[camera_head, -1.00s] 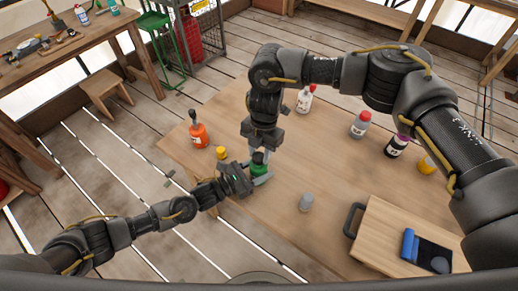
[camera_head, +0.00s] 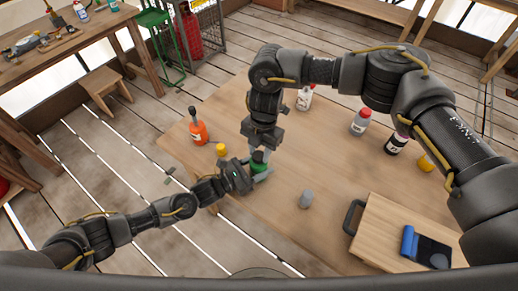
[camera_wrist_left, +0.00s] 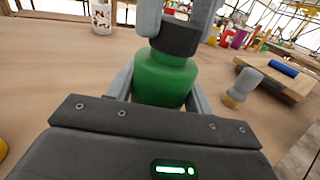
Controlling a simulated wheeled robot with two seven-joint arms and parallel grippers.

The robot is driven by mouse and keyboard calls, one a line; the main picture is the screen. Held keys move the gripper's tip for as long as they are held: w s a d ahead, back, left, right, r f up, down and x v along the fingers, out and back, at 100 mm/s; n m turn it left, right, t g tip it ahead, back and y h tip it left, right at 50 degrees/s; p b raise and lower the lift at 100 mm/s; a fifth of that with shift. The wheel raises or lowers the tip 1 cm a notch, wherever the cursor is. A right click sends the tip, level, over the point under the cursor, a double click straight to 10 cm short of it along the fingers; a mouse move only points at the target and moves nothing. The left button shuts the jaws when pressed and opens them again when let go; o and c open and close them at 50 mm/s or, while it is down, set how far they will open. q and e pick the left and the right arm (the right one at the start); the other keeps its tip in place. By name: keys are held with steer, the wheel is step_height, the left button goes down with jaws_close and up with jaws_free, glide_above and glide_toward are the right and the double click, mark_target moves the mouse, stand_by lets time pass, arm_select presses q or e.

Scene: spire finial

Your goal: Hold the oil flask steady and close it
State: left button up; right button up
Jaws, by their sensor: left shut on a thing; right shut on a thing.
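The oil flask is a squat green bottle (camera_head: 260,168), upright on the table. In the left wrist view its green body (camera_wrist_left: 165,78) stands between the fingers of my left gripper (camera_wrist_left: 160,92), which is shut on it from the side. My right gripper (camera_head: 261,152) comes down from above, directly over the flask. In the left wrist view its grey fingers (camera_wrist_left: 172,14) are shut around a dark cap (camera_wrist_left: 177,38) at the flask's top. The cap appears to sit on the neck; whether it is fully seated I cannot tell.
A grey cylinder (camera_head: 305,200) stands right of the flask, and a yellow-capped thing (camera_head: 220,150) to its left. An orange bottle (camera_head: 198,130) is at the left edge. Several bottles stand further back and right. A wooden board (camera_head: 385,225) holds a blue roll (camera_head: 408,243).

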steer(key=shift+f, duration=0.2)
steer(key=m, duration=0.6)
steer(key=shift+s+f+t+y, duration=0.1)
steer(key=shift+s+t+y, duration=0.05)
steer(key=shift+t+y, duration=0.2)
steer(key=m+t, duration=0.1)
steer(key=m, duration=0.6)
steer(key=shift+s, duration=0.1)
steer(key=m+t, duration=0.1)
steer(key=m, duration=0.5)
steer(key=shift+m, duration=0.3)
steer(key=m+h, duration=0.1)
steer(key=m, duration=0.3)
steer(key=shift+a+t, duration=0.1)
steer(key=shift+t, duration=0.15)
steer(key=m, duration=0.3)
steer(key=shift+m, duration=0.4)
steer(key=o, duration=1)
steer(key=shift+s, duration=0.1)
steer(key=shift+c, duration=0.2)
